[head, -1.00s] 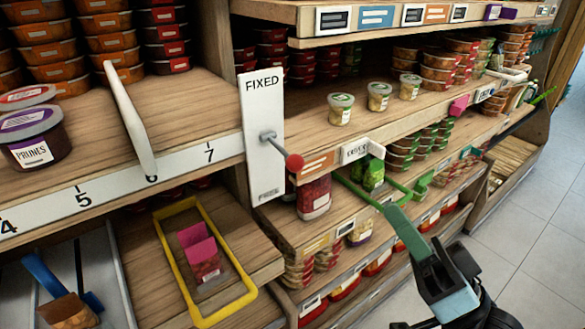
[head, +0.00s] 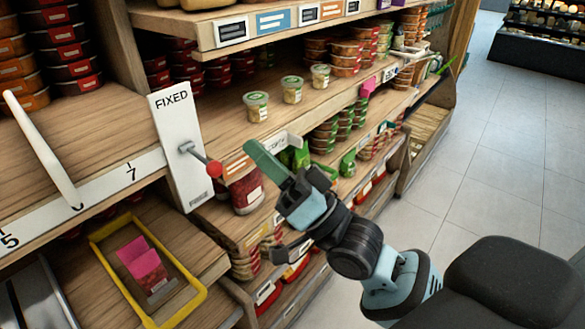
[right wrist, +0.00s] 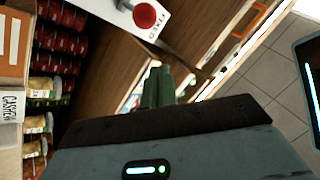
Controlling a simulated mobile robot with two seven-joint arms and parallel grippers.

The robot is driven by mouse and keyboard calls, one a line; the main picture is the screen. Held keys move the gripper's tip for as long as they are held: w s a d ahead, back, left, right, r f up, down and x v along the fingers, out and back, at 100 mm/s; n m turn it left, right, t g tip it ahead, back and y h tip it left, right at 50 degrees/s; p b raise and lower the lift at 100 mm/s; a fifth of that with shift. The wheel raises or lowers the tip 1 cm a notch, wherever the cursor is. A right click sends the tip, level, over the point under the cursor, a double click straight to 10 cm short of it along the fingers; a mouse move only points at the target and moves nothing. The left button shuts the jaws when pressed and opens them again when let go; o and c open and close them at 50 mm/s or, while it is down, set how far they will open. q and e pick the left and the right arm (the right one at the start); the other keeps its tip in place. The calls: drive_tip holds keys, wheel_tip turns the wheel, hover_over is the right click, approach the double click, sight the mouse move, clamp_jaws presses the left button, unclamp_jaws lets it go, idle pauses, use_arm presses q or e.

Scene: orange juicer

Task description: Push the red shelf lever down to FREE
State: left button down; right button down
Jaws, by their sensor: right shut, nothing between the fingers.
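The red lever knob (head: 214,168) sits on the end of a grey arm that sticks out from a white plate (head: 172,128) on the shelf post. The plate reads FIXED at its top and has a smaller word at its bottom. The lever arm slopes down to the right from its pivot. My right gripper (head: 252,150) has green fingers, shut and empty, just right of the knob and apart from it in the picture. In the right wrist view the shut fingers (right wrist: 158,78) lie below the red knob (right wrist: 145,16). My left gripper is out of view.
Jars and tubs crowd the shelves behind my gripper; a red-filled jar (head: 245,188) stands just below the fingers. A yellow-rimmed tray (head: 205,292) with a pink packet (head: 142,265) is at lower left. Price rails edge the shelves. The floor at right is clear.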

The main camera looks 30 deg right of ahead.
sight(202, 159)
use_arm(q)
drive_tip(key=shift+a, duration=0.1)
use_arm(e)
drive_tip(key=a+f, duration=0.2)
drive_tip(key=shift+w+a, duration=0.35)
